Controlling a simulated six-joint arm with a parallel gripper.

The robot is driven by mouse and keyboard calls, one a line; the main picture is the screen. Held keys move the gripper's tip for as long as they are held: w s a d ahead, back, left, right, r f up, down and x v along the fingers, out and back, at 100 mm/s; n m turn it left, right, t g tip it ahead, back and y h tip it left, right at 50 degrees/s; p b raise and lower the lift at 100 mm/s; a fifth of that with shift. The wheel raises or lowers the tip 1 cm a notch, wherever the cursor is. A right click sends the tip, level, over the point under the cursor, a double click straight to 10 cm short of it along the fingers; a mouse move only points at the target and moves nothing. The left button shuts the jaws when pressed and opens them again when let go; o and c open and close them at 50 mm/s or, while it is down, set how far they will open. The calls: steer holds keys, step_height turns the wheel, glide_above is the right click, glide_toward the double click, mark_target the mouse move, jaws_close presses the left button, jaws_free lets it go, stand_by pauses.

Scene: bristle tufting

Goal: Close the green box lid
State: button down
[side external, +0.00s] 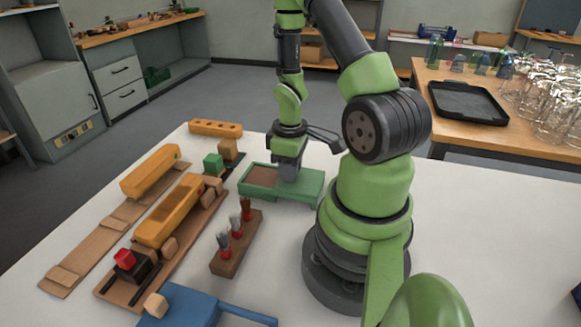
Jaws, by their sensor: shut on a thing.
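The green box (258,194) sits on the white table, left of my arm's base. Its green lid (308,186) covers the right part of the box, and the left part is open, showing a brown inside. My gripper (288,172) points down at the middle of the box, at the lid's left end. It is shut on a part of the lid that the gripper itself hides. The fingertips cannot be made out clearly.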

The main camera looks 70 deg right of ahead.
steer(key=w, duration=0.9)
steer(key=shift+w, duration=0.3)
steer(key=c, duration=1)
jaws_free()
steer(key=shift+o, duration=0.2)
steer(key=shift+r, duration=0.1)
step_height(320, 180, up, 10)
